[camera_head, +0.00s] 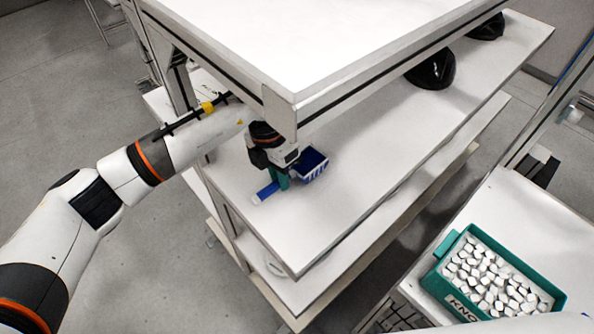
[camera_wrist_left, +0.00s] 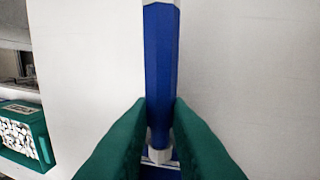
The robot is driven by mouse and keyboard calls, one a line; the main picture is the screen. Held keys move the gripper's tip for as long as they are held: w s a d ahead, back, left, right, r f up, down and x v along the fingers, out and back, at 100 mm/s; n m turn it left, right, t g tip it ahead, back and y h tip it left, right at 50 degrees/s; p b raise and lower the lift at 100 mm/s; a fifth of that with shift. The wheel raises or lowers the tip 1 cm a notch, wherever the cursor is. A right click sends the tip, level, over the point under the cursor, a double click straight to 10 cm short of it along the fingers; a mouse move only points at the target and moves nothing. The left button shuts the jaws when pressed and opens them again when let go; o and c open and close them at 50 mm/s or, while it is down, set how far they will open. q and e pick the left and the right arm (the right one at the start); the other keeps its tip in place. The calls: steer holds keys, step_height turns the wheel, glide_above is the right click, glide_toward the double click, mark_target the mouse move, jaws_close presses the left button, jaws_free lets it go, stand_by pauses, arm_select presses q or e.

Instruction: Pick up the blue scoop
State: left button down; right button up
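The blue scoop lies on the white shelf below the raised tabletop, its basket-like head (camera_head: 312,165) to the right and its blue handle (camera_head: 267,190) with a pale end to the left. My left gripper (camera_head: 283,183) reaches down onto the scoop between head and handle end. In the left wrist view, its green fingers (camera_wrist_left: 161,110) stand on both sides of the blue handle (camera_wrist_left: 161,60) and appear to touch it, shut on it. The scoop's head is mostly hidden there. I cannot tell any gap under the scoop. My right gripper is not in view.
The white tabletop (camera_head: 310,35) overhangs my left forearm closely, with a frame post beside the gripper. Black helmet shells (camera_head: 432,70) sit farther along the shelf. A green box (camera_head: 440,285) full of white pieces stands at lower right. The shelf right of the scoop is clear.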

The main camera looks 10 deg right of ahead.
arm_select(q)
steer(key=shift+r, duration=0.1)
steer(key=shift+r+b, duration=0.55)
steer(key=shift+r, duration=0.05)
step_height(320, 180, up, 2)
steer(key=shift+r+b, duration=0.1)
steer(key=shift+b, duration=0.6)
steer(key=s+d+b, duration=0.6)
steer(key=s+d, duration=0.4)
steer(key=s, duration=0.4)
steer(key=shift+s+d, duration=0.3)
steer(key=shift+d, duration=0.05)
